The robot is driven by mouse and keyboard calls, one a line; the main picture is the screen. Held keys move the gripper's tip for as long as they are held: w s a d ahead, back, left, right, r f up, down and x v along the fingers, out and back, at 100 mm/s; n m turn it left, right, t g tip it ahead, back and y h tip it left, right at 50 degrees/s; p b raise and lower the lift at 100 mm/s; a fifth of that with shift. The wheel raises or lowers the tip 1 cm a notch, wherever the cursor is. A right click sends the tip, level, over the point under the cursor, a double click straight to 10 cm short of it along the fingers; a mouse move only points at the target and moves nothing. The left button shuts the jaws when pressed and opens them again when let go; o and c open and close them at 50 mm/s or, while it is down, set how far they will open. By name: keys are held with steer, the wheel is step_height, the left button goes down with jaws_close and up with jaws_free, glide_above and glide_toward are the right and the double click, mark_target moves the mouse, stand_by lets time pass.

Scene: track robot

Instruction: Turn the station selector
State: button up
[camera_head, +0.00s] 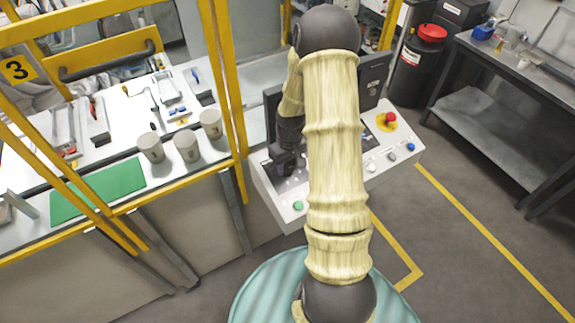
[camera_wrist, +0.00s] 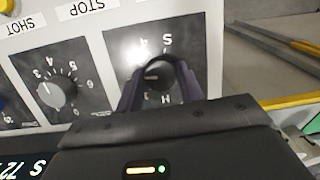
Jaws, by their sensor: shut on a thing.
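In the wrist view the selector knob (camera_wrist: 157,73) is a dark round knob on a dark square plate with characters around it. My gripper (camera_wrist: 160,78) has one finger on each side of the knob and is shut on it. The fingers partly cover the plate's markings, so the knob's exact setting is unclear. In the head view my gripper (camera_head: 283,158) is down at the sloped white control console (camera_head: 270,208), left of my arm. The selector itself is hidden there.
A second dial (camera_wrist: 58,95) with a grey knob and a number scale sits left of the selector. A red emergency button (camera_head: 390,118) and several small buttons are on the console's right side. A yellow-framed bench with three cups (camera_head: 186,146) stands left; a grey table (camera_head: 505,120) stands right.

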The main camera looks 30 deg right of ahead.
steer(key=m+y+b, duration=0.1)
steer(key=m+b, duration=0.1)
steer(key=m, duration=0.4)
steer(key=shift+d+t, duration=0.1)
steer(key=shift+t, duration=0.2)
steer(key=m+t+y+b, duration=0.1)
steer(key=m+b, duration=0.1)
steer(key=m, duration=0.4)
steer(key=shift+s, duration=0.1)
steer(key=o, duration=1)
steer(key=b+v, duration=0.3)
steer(key=v, duration=1.4)
steer(key=shift+s+d+b, duration=0.2)
steer(key=shift+d+b, duration=0.1)
steer(key=shift+d, duration=0.05)
